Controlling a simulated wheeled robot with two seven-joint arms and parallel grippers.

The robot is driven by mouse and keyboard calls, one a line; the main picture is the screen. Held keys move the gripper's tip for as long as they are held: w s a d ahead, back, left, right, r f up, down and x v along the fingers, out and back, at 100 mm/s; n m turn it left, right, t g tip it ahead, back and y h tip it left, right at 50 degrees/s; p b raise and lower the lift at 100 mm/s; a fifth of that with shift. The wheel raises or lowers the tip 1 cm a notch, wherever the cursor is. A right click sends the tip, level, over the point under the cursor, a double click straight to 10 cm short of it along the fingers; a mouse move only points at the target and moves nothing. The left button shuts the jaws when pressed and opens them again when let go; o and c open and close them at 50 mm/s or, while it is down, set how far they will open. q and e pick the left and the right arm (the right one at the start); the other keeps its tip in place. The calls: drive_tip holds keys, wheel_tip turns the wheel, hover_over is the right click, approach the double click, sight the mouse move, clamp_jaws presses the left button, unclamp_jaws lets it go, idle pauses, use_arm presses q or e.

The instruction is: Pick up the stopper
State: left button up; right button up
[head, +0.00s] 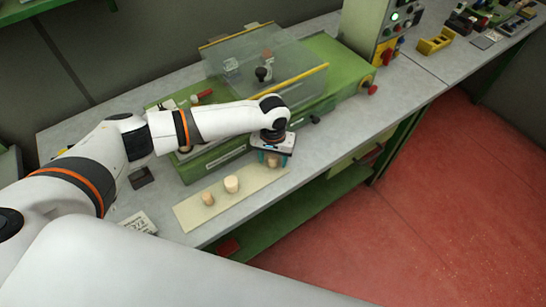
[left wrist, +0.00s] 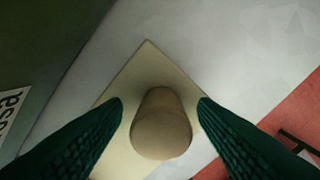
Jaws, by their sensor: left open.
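Several cork stoppers stand in a row on a pale cream board (head: 218,211) near the bench's front edge. One stopper (head: 207,198) is at the left, a paler one (head: 231,184) is in the middle, and one (head: 273,161) is at the right end, partly hidden by my left gripper. My left gripper (head: 272,160) points down over the right-end stopper. In the left wrist view its two green fingers (left wrist: 160,105) are open, one on each side of the tan stopper (left wrist: 160,125), with gaps between. My right gripper is not in view.
A green machine (head: 330,85) with a clear cover (head: 265,60) stands just behind the board. A small dark box (head: 142,178) and a printed label (head: 139,222) lie to the left. The bench's front edge drops to a red floor (head: 450,200).

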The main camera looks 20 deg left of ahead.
use_arm(q)
drive_tip(key=shift+w+f, duration=0.1)
drive_tip(key=shift+c, duration=0.6)
drive_tip(key=c, duration=0.9)
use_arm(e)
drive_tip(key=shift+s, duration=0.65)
